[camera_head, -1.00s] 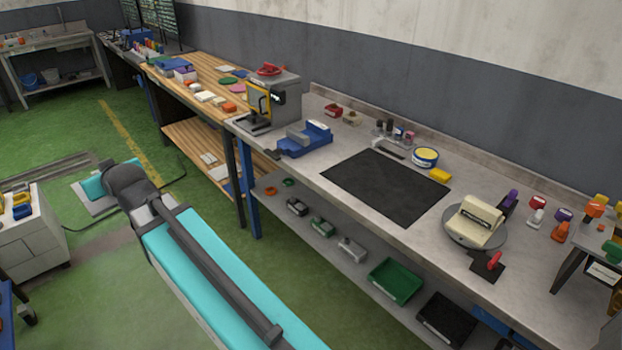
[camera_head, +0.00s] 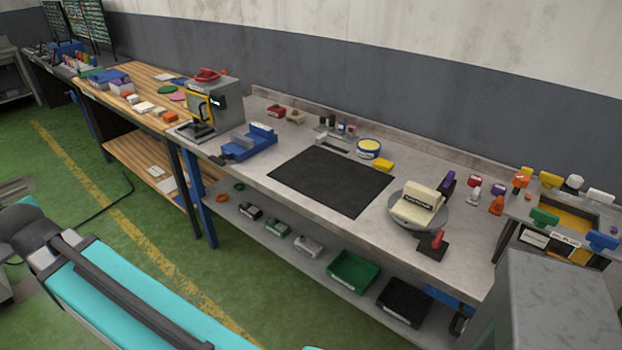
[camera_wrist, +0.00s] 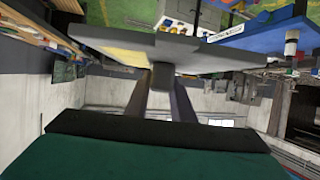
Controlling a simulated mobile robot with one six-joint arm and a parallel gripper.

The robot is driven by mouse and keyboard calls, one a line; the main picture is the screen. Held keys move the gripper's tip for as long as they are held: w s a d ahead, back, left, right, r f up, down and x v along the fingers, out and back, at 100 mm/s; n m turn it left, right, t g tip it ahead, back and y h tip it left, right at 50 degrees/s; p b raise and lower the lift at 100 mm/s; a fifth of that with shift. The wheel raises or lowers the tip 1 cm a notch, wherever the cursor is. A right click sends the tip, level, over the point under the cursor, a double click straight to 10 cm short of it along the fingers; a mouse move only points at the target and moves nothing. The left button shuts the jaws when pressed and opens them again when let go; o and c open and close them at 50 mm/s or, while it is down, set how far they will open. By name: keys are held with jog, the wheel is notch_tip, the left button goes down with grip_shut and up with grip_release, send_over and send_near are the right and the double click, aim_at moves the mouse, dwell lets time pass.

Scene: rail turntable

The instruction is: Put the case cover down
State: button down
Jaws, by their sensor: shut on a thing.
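In the wrist view, my gripper (camera_wrist: 162,85) is shut on the dark knob-like grip of a wide, flat grey piece, which I take to be the case cover (camera_wrist: 205,55). The cover spans the upper middle of that view, with a pale yellowish patch at its left. It is held up, and I see no surface touching it. In the head view neither my gripper nor the held cover can be made out; only my teal arm shows at lower left.
The grey workbench (camera_head: 262,108) carries a black mat (camera_head: 330,180), a blue vise (camera_head: 250,143) and a round turntable (camera_head: 404,217) with a cream block (camera_head: 417,203). The mat is bare. A large grey block (camera_head: 565,305) stands close at lower right.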

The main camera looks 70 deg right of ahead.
jog(key=shift+d, duration=0.15)
jog(key=s+d+f+m+g+h+b, duration=0.25)
jog(key=s+d+f+h, duration=0.2)
jog(key=d, duration=0.95)
jog(key=s+d+f+m+g+h+b, duration=0.1)
jog(key=s+d+f+m+h, duration=0.4)
jog(key=d, duration=0.9)
jog(key=s+d+f+m+g+h+b, duration=0.1)
jog(key=s+d+f+m+g+b, duration=0.15)
jog(key=s+d, duration=0.75)
jog(key=s+d+f+m+g+h+b, duration=0.1)
jog(key=s+d+m+g, duration=0.2)
jog(key=s+d, duration=0.6)
jog(key=s+d+f+m+g+h+b, duration=0.1)
jog(key=s+d+m+g, duration=0.3)
jog(key=s+d, duration=0.5)
jog(key=s+d+f+m+g+h+b, duration=0.1)
jog(key=s+d+m+g+b, duration=0.1)
jog(key=s+d, duration=0.7)
jog(key=shift+s+d+f+m+g, duration=0.15)
jog(key=shift+s+m+g, duration=0.35)
jog(key=shift+s, duration=0.45)
jog(key=shift+s+d+f+m+g, duration=0.15)
jog(key=shift+s+m+g, duration=0.3)
jog(key=shift+s, duration=0.5)
